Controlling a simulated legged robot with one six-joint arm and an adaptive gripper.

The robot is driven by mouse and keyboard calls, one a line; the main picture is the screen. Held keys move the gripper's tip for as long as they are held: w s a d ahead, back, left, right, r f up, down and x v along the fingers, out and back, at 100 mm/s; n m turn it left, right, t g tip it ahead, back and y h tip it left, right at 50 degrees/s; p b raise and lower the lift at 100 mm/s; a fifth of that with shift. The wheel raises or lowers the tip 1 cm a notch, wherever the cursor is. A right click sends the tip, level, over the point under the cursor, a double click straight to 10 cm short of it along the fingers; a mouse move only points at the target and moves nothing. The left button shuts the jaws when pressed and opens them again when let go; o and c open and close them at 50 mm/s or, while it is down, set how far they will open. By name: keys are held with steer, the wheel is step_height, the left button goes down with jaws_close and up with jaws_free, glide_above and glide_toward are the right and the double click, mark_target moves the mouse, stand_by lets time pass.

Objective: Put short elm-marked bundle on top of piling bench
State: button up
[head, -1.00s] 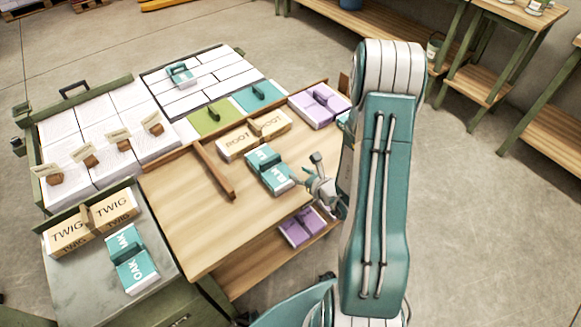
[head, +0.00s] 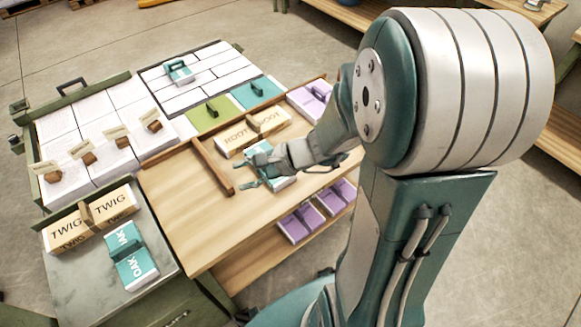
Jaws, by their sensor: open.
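A teal-and-white bundle (head: 284,182) lies on the wooden-topped bench (head: 215,240). Its label, which reads ELM in the earlier view, is now mostly covered by my gripper. My gripper (head: 255,175) is open, with its fingers over and around the bundle's middle. I cannot tell whether they touch it. A second teal bundle marked OAK (head: 132,262) lies on the grey-topped bench (head: 80,295) at the lower left. I cannot tell by sight which bench is called the piling bench.
Purple bundles (head: 300,224) sit on the lower shelf. White paper stacks (head: 70,150) fill the left tray. The wooden bench's front left is clear.

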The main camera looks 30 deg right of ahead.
steer(key=s+a+r+n+g+h, duration=0.1)
steer(key=s+r+n+g+h, duration=0.3)
steer(key=s+n, duration=0.45)
steer(key=s+d+r+n+t+h, duration=0.3)
steer(key=d+r+n+t+h, duration=0.1)
steer(key=d+r+n+h, duration=0.2)
step_height(320, 180, up, 2)
steer(key=shift+r+n+h, duration=0.1)
steer(key=shift+n+h, duration=0.4)
steer(key=shift+n, duration=0.05)
